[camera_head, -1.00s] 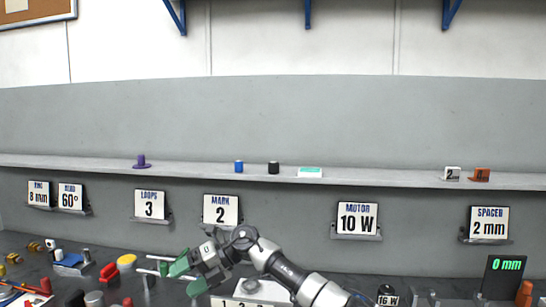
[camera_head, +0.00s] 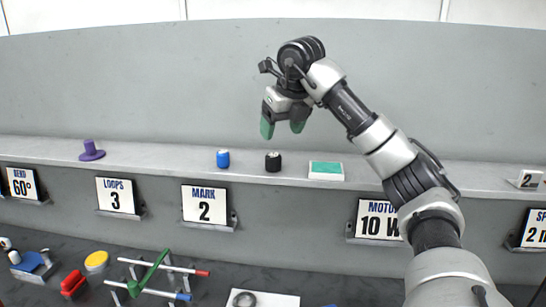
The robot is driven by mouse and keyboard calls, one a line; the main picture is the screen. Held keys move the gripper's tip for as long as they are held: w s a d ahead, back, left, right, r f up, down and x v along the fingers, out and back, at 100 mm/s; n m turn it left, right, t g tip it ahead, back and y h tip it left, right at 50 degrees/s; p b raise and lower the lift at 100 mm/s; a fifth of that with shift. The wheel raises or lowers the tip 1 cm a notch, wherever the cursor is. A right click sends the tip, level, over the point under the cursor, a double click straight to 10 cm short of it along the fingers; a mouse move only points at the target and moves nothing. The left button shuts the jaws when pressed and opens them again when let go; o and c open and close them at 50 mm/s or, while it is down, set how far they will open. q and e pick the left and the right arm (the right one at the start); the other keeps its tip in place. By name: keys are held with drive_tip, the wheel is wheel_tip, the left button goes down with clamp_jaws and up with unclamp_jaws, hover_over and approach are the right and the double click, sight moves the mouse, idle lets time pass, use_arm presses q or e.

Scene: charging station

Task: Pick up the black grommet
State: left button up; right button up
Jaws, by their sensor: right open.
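The black grommet (camera_head: 273,161) appears to be the small black round piece standing on the grey shelf (camera_head: 120,151). A blue piece (camera_head: 222,159) of similar size stands to its left. My right gripper (camera_head: 283,128) has green fingertips, points down and is open and empty. In the picture its fingertips are just above the black piece, apart from it; the exact depth between them is hard to tell. My left gripper is not in view.
A white block with a green top (camera_head: 327,171) stands right of the black piece, and a purple flanged piece (camera_head: 91,151) far left. Label cards hang below the shelf. The bench below holds a rod rack (camera_head: 150,278) and a dark ring (camera_head: 244,299) on a white plate.

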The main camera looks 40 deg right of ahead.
sight(273, 155)
drive_tip(key=shift+w+a+f, duration=0.1)
drive_tip(key=shift+w+f, duration=0.05)
drive_tip(key=shift+f, duration=0.4)
drive_tip(key=shift+w+a+f, duration=0.1)
drive_tip(key=shift+w+f, duration=0.05)
drive_tip(key=shift+f, duration=0.4)
drive_tip(key=shift+w+d+f+p, duration=0.2)
drive_tip(key=shift+w+f+p, duration=0.15)
drive_tip(key=shift+f, duration=0.25)
drive_tip(key=p+x, duration=0.1)
drive_tip(key=x, duration=0.2)
drive_tip(key=shift+w+a+f+p, duration=0.1)
drive_tip(key=shift+a+f+p, duration=0.1)
drive_tip(key=shift+f+p, duration=0.1)
drive_tip(key=shift+w+f, duration=0.2)
drive_tip(key=shift+f, duration=0.35)
drive_tip(key=c, duration=1.1)
drive_tip(key=shift+o, duration=0.2)
drive_tip(key=shift+r, duration=0.15)
